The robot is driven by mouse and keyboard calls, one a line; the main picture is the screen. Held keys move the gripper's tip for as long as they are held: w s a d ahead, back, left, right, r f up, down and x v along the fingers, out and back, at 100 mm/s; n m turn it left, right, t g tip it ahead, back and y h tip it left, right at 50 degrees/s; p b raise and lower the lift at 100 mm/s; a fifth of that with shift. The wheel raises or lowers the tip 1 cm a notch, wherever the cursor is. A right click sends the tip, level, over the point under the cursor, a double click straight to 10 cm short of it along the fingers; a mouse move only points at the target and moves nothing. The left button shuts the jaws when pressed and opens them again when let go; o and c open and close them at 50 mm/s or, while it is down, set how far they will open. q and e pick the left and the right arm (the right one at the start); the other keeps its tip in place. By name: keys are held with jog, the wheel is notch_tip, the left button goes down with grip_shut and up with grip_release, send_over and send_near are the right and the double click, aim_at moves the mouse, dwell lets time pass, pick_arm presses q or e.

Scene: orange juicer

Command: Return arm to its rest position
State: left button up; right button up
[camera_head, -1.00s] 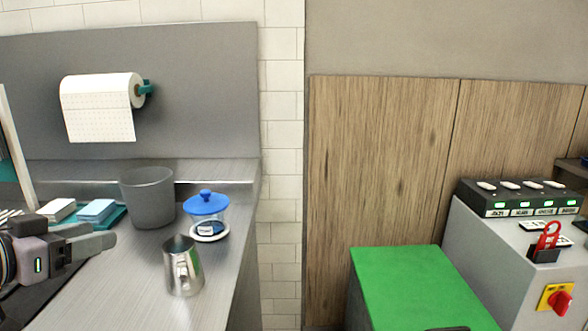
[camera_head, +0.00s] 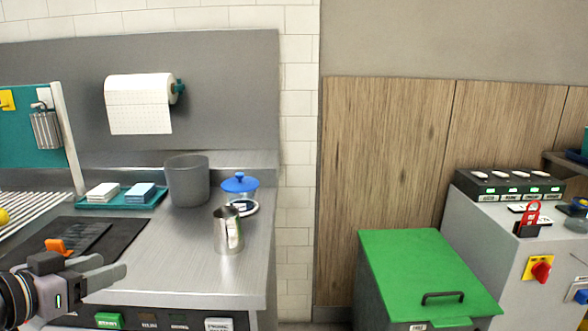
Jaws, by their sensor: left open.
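My left gripper (camera_head: 106,274) is at the lower left of the head view, in front of the metal counter. Its fingers point right and stand apart, with nothing between them. It is to the left of a steel pitcher (camera_head: 228,231) and does not touch it. My right gripper is not in view.
The counter (camera_head: 185,262) holds a grey bin (camera_head: 187,183), a blue-lidded jar (camera_head: 240,190), a teal tray (camera_head: 122,204) with sponge-like blocks, and a dark mat (camera_head: 72,238). A green-lidded bin (camera_head: 420,262) and a grey control cabinet (camera_head: 492,240) stand at right.

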pick_arm(q)
jog(key=s+d+f+n+g+y+p, duration=0.1)
jog(key=s+d+f, duration=0.15)
jog(key=f, duration=0.65)
jog(key=s+d+f+p, duration=0.1)
jog(key=s+f+p, duration=0.15)
jog(key=f, duration=0.65)
jog(key=s+d+f+g+y+p, duration=0.1)
jog(key=s+d+f+g, duration=0.1)
jog(key=s+d+f, duration=0.8)
jog(key=s, duration=0.3)
jog(key=shift+f, duration=0.4)
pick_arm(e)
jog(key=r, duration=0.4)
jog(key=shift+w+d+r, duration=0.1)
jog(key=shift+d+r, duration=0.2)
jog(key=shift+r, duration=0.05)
